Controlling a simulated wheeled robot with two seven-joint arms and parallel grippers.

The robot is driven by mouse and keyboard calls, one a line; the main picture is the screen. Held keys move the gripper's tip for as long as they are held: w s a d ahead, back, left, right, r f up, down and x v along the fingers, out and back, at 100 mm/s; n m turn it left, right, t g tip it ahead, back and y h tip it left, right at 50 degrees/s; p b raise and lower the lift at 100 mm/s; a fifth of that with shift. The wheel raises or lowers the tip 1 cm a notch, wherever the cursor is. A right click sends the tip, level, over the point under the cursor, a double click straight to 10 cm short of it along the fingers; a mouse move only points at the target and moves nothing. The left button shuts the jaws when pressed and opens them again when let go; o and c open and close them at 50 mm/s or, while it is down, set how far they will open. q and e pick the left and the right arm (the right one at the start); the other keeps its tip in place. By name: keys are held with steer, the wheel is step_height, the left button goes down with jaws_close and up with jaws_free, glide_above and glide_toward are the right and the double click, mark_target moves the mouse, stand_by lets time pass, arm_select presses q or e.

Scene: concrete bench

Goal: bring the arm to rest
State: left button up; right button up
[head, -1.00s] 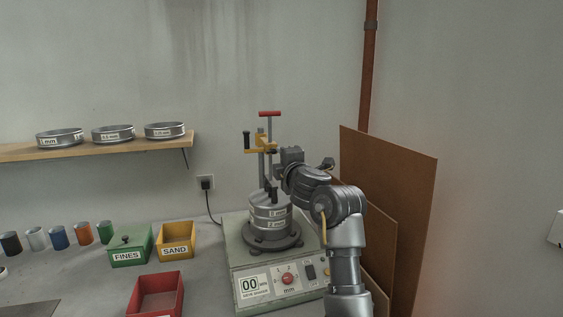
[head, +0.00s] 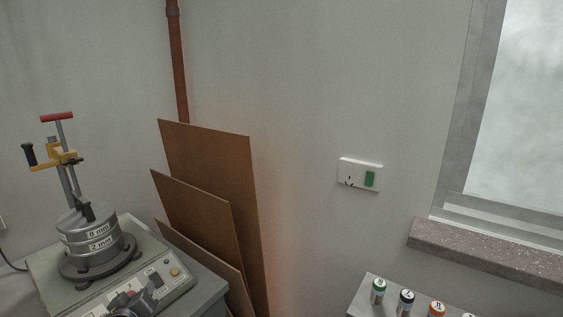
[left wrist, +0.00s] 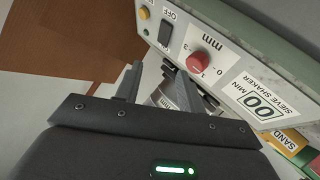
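The sieve shaker (head: 180,290) stands at the lower left of the head view. A stack of metal sieves (head: 88,238) sits on it, with labels that seem to read 6 mm and 2 mm, beside a clamp post with a red handle (head: 57,117). My left gripper (left wrist: 155,82) is open in the left wrist view, its two fingers apart, in front of the shaker's panel and red knob (left wrist: 206,62). A part-hidden silver object shows behind the fingers; I cannot tell whether it is between them. Part of my arm shows low in the head view. My right gripper is not in view.
Brown boards (head: 222,165) lean on the wall right of the shaker. A ledge with several small labelled cylinders (head: 405,302) is at the lower right, below a window sill (head: 490,255). A wall socket (head: 359,174) is between. A yellow SAND box (left wrist: 285,142) shows in the left wrist view.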

arm_select(q)
steer(key=s+d+f+m+g+h, duration=0.1)
steer(key=s+d+f+m+g, duration=0.4)
steer(key=s, duration=0.6)
steer(key=s+d+f+m+g+h, duration=0.2)
steer(key=s+f, duration=0.6)
steer(key=s, duration=0.2)
steer(key=s+d+f+m+g+h, duration=0.1)
steer(key=s+d+f+m+g, duration=0.4)
steer(key=s, duration=0.6)
step_height(320, 180, down, 28)
steer(key=s+a+f, duration=0.1)
steer(key=a, duration=0.1)
steer(key=s+a+f, duration=0.3)
steer(key=s+f, duration=1.1)
steer(key=s, duration=0.2)
steer(key=shift+s+n+g, duration=0.15)
steer(key=shift+n+g, duration=0.15)
steer(key=shift+g, duration=0.1)
